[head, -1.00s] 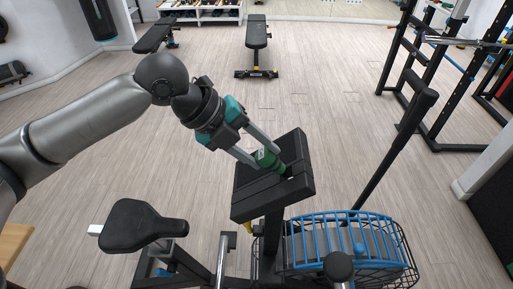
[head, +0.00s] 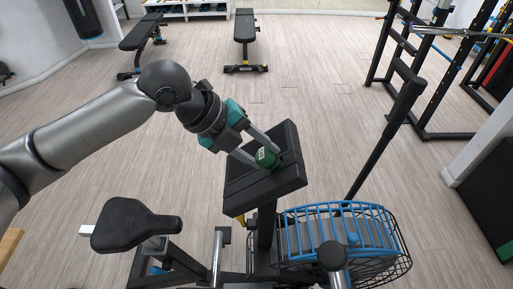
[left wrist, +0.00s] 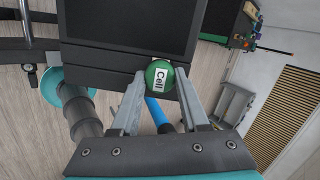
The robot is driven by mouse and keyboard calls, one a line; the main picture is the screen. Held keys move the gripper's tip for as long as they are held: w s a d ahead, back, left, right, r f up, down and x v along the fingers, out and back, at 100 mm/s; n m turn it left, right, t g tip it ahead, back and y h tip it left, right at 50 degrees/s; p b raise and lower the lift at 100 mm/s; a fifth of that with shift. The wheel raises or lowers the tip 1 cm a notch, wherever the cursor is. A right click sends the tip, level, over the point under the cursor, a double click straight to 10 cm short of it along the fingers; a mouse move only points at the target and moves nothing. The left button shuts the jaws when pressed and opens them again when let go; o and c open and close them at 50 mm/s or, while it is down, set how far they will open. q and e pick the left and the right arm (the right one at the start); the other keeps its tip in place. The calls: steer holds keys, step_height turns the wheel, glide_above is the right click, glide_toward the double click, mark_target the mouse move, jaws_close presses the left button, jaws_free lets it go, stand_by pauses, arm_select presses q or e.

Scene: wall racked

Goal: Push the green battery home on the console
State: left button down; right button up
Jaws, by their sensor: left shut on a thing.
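The green battery (head: 266,157) stands in the black console (head: 262,189), its lower part hidden in the console's top face. My left gripper (head: 266,156) is shut on it, one finger on each side. In the left wrist view the battery's round end (left wrist: 167,86) faces me with a white "Cell" label, between the two fingertips (left wrist: 160,78). The console (left wrist: 95,60) with its dark panel fills the top of that view. I cannot tell how deep the battery sits. My right gripper is not in view.
A black seat (head: 137,224) stands at the lower left, and a wire basket with blue bars (head: 340,232) at the lower right. A long dark post (head: 385,145) rises right of the console. The floor behind is open, with benches (head: 245,30) far off.

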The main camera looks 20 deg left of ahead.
arm_select(q)
steer(key=shift+w+d+f, duration=0.15)
steer(key=shift+d+f, duration=0.25)
steer(key=shift+f, duration=0.05)
steer(key=shift+c, duration=1.6)
jaws_free()
steer(key=b+v, duration=0.1)
steer(key=v, duration=1.4)
